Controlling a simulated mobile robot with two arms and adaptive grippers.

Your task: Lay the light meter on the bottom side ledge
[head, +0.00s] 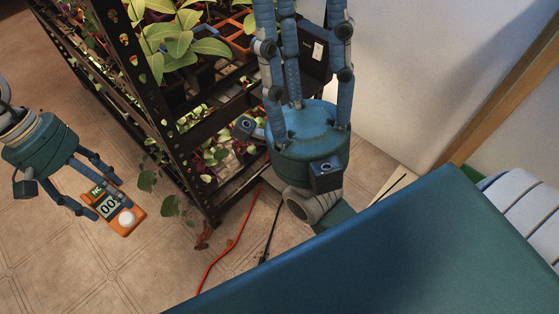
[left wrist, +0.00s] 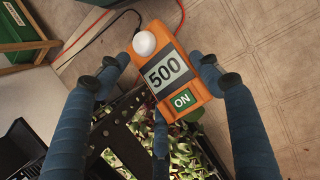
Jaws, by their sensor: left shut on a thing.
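The light meter (head: 126,219) is an orange box with a white dome, a display and a green label. My left gripper (head: 106,200) is shut on it at the left of the head view, above the floor and apart from the rack (head: 155,100). In the left wrist view the meter (left wrist: 183,92) reads 500 and ON, with the fingers on both sides. The black rack has a low rail (head: 240,192) near the floor; I cannot tell which part is the bottom side ledge. My right gripper (head: 305,30) points up in front of the rack, its fingertips cut off by the frame.
Seedlings (head: 180,40) and pots fill the rack, and some leaves hang out at its near post. A red cord (head: 232,243) and a black cable (head: 270,233) lie on the tiled floor. The floor left of the rack is clear. A pale wall (head: 410,80) stands at the right.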

